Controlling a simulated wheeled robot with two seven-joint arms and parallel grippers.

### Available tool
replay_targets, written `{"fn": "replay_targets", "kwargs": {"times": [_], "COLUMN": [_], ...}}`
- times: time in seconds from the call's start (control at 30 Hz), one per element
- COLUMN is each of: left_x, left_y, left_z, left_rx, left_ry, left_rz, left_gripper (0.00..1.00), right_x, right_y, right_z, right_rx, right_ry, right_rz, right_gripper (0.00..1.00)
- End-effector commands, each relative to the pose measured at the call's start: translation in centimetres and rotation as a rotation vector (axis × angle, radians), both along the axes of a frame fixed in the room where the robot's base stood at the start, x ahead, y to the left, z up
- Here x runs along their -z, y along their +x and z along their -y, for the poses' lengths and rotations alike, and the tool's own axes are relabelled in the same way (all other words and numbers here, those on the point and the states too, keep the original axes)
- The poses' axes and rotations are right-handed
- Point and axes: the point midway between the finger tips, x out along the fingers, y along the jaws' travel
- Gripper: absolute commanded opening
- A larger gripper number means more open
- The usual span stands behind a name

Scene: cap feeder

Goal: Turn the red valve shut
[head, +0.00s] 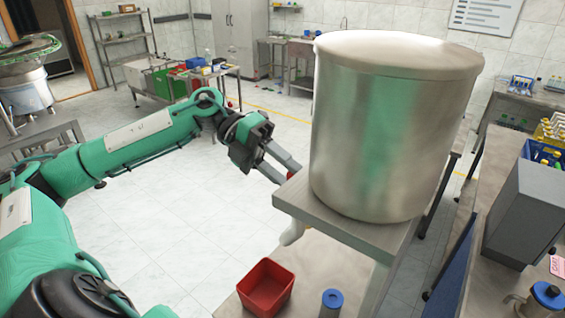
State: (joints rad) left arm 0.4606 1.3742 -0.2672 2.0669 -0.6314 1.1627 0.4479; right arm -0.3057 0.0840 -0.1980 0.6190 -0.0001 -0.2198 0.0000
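In the head view, a small bit of red (291,176), which looks like part of the red valve, shows at the left edge of the stand under a large metal tank (395,130). Most of it is hidden behind my fingers and the stand, so its angle cannot be seen. My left gripper (288,174) reaches in from the left with its two grey fingers apart, one on each side of the red part. I cannot tell whether they touch it. My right gripper is not in view.
The tank stands on a grey stand top (345,225). Below are a white spout-like part (293,233), a red bin (266,288) and a blue-topped container (331,302). The floor left of the stand is clear.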

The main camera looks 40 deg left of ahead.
Motion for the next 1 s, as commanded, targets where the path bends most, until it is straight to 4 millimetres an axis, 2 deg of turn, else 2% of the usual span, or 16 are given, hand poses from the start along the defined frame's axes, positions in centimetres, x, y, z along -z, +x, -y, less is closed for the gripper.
{"fn": "replay_targets", "kwargs": {"times": [0.03,0.6,0.63,0.8,1.0], "left_x": [1.5,1.72,1.72,1.54,1.17], "left_y": [-0.4,-0.61,-0.61,-0.51,-0.4], "left_z": [0.27,0.35,0.35,0.29,0.2], "left_rx": [0.014,0.018,0.018,0.014,0.01], "left_ry": [0.012,0.012,0.012,0.01,0.008], "left_rz": [-0.039,-0.072,-0.072,-0.07,-0.065], "left_gripper": [0.0,0.0,0.4,0.73,0.75], "right_x": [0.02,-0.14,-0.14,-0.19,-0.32], "right_y": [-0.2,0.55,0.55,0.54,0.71], "right_z": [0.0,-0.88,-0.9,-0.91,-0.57], "right_rx": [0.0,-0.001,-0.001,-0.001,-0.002], "right_ry": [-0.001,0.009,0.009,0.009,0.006], "right_rz": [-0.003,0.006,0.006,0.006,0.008], "right_gripper": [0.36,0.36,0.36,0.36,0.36]}}
